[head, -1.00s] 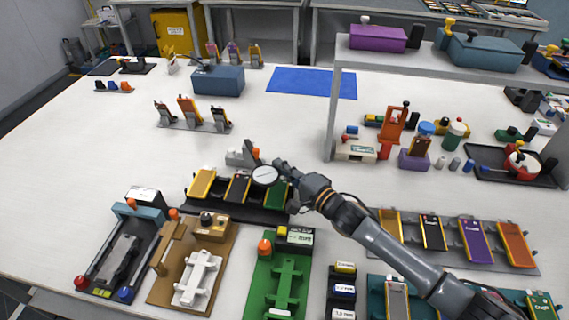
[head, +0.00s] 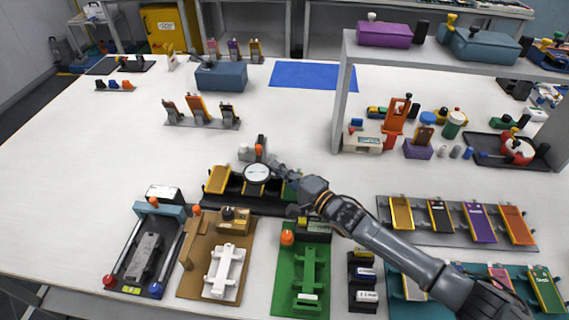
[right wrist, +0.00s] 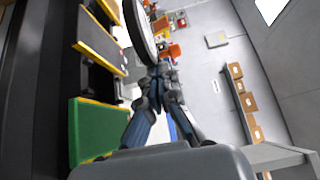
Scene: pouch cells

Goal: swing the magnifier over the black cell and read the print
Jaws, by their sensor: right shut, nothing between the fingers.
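The magnifier (head: 257,173), a round pale lens in a dark rim, stands over the middle of a dark rack. The black cell is mostly hidden beneath it in the head view. A yellow cell (head: 218,180) lies left of the lens and a green cell (head: 291,189) right of it. My right gripper (head: 277,168) is shut and empty, close against the lens's right side; I cannot tell if it touches. In the right wrist view the magnifier (right wrist: 139,30) is edge-on beside the fingertips (right wrist: 159,75), with the green cell (right wrist: 95,130) at left. No print is legible. My left gripper is not in view.
Blue (head: 140,255), brown (head: 215,260) and green (head: 303,270) fixtures stand in front of the rack. Another rack of cells (head: 455,242) lies right of my arm. A raised shelf (head: 440,62) stands at back right.

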